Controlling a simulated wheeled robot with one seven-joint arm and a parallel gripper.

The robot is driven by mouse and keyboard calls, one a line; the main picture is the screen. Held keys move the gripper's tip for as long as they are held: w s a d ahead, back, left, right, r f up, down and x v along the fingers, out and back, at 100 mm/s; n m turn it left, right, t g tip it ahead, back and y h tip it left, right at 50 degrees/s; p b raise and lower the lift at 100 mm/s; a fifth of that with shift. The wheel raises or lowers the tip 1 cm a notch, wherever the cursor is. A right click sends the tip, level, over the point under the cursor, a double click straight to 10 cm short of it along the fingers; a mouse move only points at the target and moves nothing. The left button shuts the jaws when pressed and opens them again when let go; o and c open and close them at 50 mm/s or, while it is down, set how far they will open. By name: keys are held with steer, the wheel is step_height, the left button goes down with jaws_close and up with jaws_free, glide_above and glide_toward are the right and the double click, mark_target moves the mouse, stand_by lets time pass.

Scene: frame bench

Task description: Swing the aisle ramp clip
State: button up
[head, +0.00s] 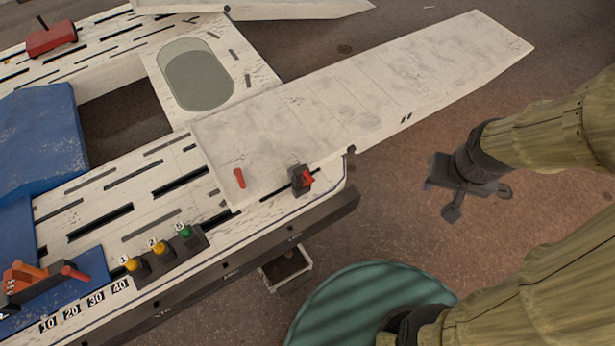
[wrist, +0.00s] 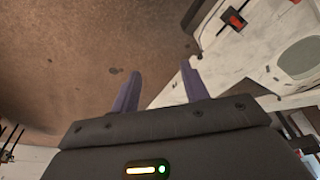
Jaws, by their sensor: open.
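The near ramp (head: 370,100) is a long pale board reaching from the bench out to the upper right in the head view. A small dark clip with a red lever (head: 302,180) sits at its bench end, near the bench's front edge. I take it as the aisle ramp clip. A short red peg (head: 239,178) stands just left of it. My gripper (head: 478,202) is over the floor, right of the clip and well apart from it. In the wrist view its two purple-grey fingers (wrist: 161,70) are apart with nothing between them.
Yellow and green knobs (head: 159,248) line the bench's front left. A second ramp (head: 290,8) is at the back. A green round thing (head: 370,305) stands below. Floor between clip and gripper is clear.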

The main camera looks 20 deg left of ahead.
steer(key=w+a+f+n+t+b, duration=0.25)
steer(key=w+f+b, duration=0.45)
steer(key=f, duration=0.5)
steer(key=n+t+y+b, duration=0.6)
steer(key=y+b, duration=0.8)
steer(key=b, duration=1.1)
glide_toward(312, 181)
steer(key=v, duration=0.5)
steer(key=shift+s+a+f+p, duration=0.15)
steer(key=shift+f+p, duration=0.1)
steer(key=shift+p, duration=0.15)
steer(key=shift+m+t, duration=0.25)
steer(key=b+x, duration=0.1)
steer(key=x, duration=0.7)
steer(key=b+x, duration=0.1)
steer(key=x, duration=0.8)
steer(key=shift+w+f, duration=0.25)
